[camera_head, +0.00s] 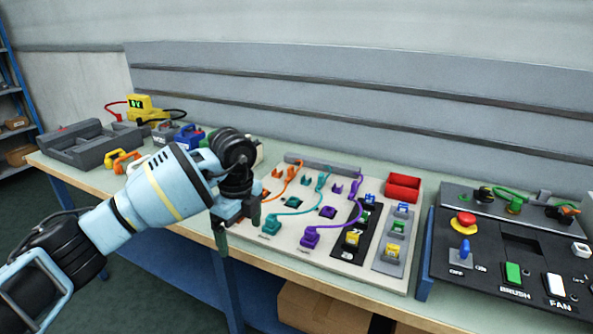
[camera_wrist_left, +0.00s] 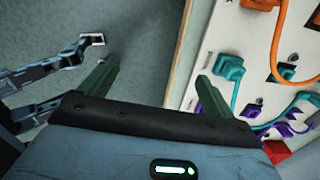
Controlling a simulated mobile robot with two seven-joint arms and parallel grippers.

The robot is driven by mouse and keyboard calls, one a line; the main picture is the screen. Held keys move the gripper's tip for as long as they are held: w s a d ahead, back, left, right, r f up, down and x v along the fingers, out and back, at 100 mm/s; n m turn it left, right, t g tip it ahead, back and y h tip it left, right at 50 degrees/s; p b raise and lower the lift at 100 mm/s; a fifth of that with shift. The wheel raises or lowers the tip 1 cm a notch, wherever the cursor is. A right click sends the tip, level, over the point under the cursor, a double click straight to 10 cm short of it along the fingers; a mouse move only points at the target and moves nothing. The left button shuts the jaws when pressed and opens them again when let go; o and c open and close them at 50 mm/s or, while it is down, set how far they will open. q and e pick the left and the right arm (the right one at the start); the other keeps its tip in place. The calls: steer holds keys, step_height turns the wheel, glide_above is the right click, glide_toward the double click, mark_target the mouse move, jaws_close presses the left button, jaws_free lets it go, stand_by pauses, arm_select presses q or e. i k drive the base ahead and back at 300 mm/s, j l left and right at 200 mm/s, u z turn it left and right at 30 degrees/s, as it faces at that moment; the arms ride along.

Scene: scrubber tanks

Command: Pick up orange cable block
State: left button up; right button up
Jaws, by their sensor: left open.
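The orange cable (camera_head: 292,172) lies on the light board, in a row with a teal and a purple cable; its near end is hidden behind my left gripper in the head view. In the left wrist view the orange block (camera_wrist_left: 260,4) is cut by the top edge, with the orange cable (camera_wrist_left: 281,40) running down from it. My left gripper (camera_head: 238,226) is open and empty, pointing down at the board's left front edge. In the wrist view its green fingers (camera_wrist_left: 160,66) are apart over the table edge and floor, left of and below the block.
The teal block (camera_wrist_left: 229,67) and purple block (camera_head: 309,237) sit near the orange one. A red bin (camera_head: 403,187) stands at the board's back right. A switch panel (camera_head: 480,262) is at right. Jointed parts, apparently mine, show at the wrist view's left (camera_wrist_left: 60,58).

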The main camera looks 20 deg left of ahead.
mark_target(292, 173)
steer(key=i, duration=1.25)
